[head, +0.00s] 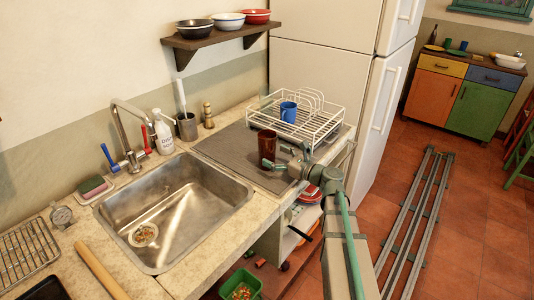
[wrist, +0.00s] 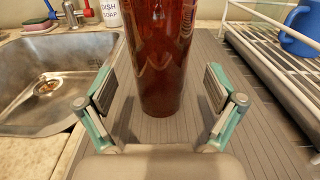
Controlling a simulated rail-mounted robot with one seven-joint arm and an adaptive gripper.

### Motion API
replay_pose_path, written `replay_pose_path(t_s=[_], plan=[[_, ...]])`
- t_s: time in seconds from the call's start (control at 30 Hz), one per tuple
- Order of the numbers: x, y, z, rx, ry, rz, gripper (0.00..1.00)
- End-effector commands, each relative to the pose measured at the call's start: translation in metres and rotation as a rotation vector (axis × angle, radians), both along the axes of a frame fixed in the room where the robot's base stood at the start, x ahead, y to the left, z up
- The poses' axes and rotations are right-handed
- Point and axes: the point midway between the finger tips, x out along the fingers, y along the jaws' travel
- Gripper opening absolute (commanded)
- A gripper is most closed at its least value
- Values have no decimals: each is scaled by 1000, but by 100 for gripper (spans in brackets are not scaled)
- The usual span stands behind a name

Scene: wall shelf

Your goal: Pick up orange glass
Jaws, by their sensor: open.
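The orange glass (head: 267,145) is a tall, dark reddish-brown, see-through tumbler. It stands upright on the grey drying mat (head: 218,148), right of the sink. In the wrist view the glass (wrist: 160,60) rises straight ahead, with its top cut off by the frame edge. My gripper (wrist: 160,88) is open, with one finger on each side of the glass's lower part. Gaps show between both finger pads and the glass, so I see no contact. In the head view my gripper (head: 280,163) is at the glass's right side and partly hidden by my arm.
A white wire dish rack (head: 318,128) with a blue mug (head: 288,111) stands close behind and right of the glass. The steel sink (head: 180,220) lies left. A soap bottle (head: 163,135) and faucet (head: 128,135) stand at the back. A wall shelf (head: 215,42) holds bowls above.

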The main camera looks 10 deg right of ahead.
Motion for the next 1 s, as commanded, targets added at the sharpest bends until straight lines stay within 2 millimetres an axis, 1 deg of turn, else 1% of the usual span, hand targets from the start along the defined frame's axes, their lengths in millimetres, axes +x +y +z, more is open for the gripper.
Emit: replay_pose_path(t_s=[0.03,0.1,0.2,0.43,0.47,0.5,0.57,0.6,0.67,0.7,0.77,0.8,1.0], plan=[[8,6,3,1,1,1,93],[15,12,2,1,1,2,93],[21,17,1,-1,1,0,93],[22,18,1,-1,0,-1,93],[22,18,1,-1,0,-1,90],[22,18,1,-1,0,-1,83],[22,18,1,-1,-1,-1,73],[21,18,1,-1,-1,-1,66],[21,18,1,-1,-1,-1,56],[21,18,1,-1,-1,-1,50],[21,18,1,-1,-1,-1,40],[21,18,1,-1,-1,-1,33],[21,18,2,1,-1,-1,0]])
